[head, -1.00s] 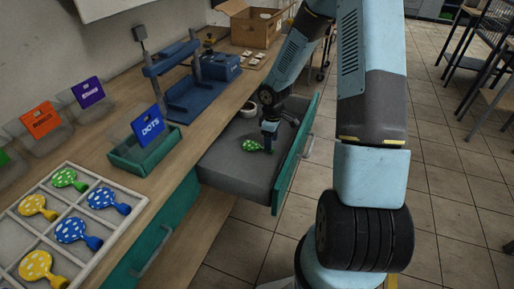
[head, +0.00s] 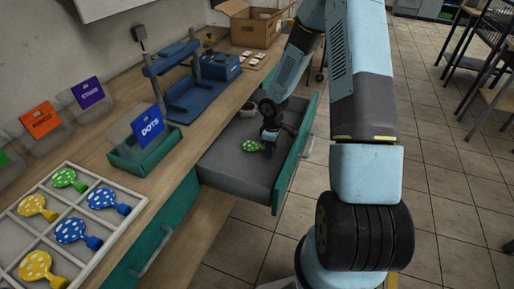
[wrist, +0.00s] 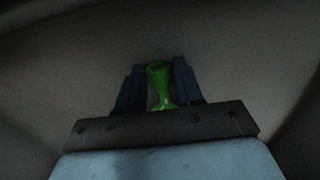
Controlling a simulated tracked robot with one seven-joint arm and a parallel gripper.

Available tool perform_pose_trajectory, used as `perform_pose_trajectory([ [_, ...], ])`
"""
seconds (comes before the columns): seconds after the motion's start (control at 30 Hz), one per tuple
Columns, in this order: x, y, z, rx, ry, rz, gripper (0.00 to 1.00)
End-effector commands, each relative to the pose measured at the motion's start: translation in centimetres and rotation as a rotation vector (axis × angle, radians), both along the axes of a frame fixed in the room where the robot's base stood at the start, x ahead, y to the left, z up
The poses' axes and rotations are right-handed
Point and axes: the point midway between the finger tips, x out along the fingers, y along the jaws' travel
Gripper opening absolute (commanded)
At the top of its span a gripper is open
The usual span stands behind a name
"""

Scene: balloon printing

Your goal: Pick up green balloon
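A green balloon with pale dots (head: 254,146) lies in the open grey drawer (head: 222,168) in the head view. My gripper (head: 270,140) is down in the drawer at the balloon's right end, its neck. In the wrist view, the balloon's green neck (wrist: 158,82) stands between the two dark blue fingers of my gripper (wrist: 159,86). The fingers are apart, one on each side of the neck, with a narrow gap showing. The rest of the balloon is hidden or dark in the wrist view.
The drawer's green front (head: 297,153) stands close to the right of my gripper. A white divided tray (head: 92,263) holds several dotted balloons, including another green one (head: 68,180). A green bin with a DOTS sign (head: 146,152) stands on the counter.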

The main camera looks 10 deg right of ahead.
Motion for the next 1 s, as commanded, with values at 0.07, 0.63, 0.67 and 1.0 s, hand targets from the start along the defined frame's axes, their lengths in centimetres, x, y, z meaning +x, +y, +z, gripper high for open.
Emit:
perform_pose_trajectory([
  [0.07, 0.0, 0.0, 0.0, 0.0, 0.0, 0.0, 0.28],
  [0.63, 0.1, 0.0, 0.8, 0.0, -0.002, 0.001, 0.09],
  [0.67, 0.1, 0.0, 1.1, 0.0, -0.002, 0.001, 0.09],
  [1.0, 0.1, -0.1, 6.8, -0.001, -0.003, -0.002, 0.09],
])
